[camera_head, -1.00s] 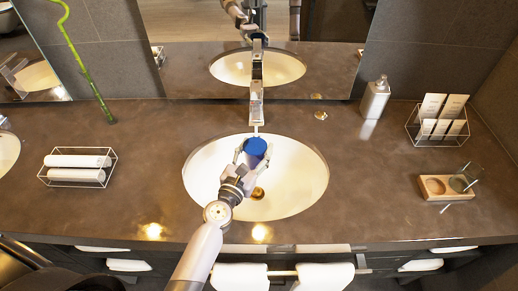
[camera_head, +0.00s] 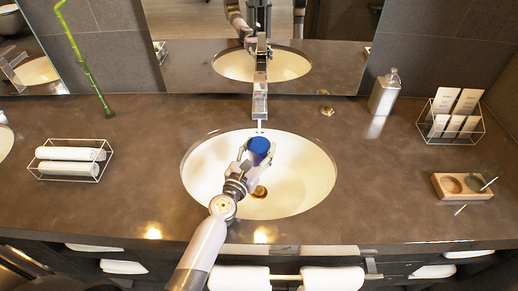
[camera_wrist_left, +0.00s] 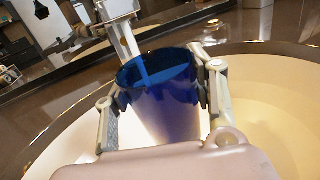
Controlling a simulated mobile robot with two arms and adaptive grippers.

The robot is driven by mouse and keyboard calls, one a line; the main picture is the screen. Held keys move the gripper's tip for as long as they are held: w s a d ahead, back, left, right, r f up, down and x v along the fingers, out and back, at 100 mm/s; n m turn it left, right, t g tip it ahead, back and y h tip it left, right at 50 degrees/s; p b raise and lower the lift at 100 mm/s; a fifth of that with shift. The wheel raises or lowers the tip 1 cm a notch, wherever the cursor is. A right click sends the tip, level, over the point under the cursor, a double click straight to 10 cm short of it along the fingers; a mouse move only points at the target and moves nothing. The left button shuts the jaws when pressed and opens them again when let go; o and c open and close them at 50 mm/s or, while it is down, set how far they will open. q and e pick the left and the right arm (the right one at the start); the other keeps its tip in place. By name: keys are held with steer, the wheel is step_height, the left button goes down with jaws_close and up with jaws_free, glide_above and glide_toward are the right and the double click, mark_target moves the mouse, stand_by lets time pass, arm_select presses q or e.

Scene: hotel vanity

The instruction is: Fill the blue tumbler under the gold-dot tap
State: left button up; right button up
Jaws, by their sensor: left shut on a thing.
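The blue tumbler (camera_head: 258,149) is held upright or nearly so over the white basin, just in front of the tap's spout end. The tap (camera_head: 260,92) is a tall chrome one at the back of the basin. My left gripper (camera_head: 250,154) is shut around the tumbler's sides. In the left wrist view the tumbler (camera_wrist_left: 165,105) stands between both fingers (camera_wrist_left: 160,108), its open mouth under the spout (camera_wrist_left: 122,38). The fill level is unclear. My right gripper is out of view.
The basin (camera_head: 310,185) has a gold drain (camera_head: 259,192). A gold round piece (camera_head: 327,111) and a soap dispenser (camera_head: 384,93) are right of the tap. A card rack (camera_head: 452,118) and wooden tray (camera_head: 448,193) stand farther right; a towel rack (camera_head: 72,160) stands left.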

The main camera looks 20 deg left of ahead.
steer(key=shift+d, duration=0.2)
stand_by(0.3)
arm_select(q)
steer(key=shift+w+a, duration=0.25)
steer(key=shift+w, duration=0.65)
steer(key=w+a+b, duration=0.1)
steer(key=w, duration=0.5)
steer(key=shift+a, duration=0.35)
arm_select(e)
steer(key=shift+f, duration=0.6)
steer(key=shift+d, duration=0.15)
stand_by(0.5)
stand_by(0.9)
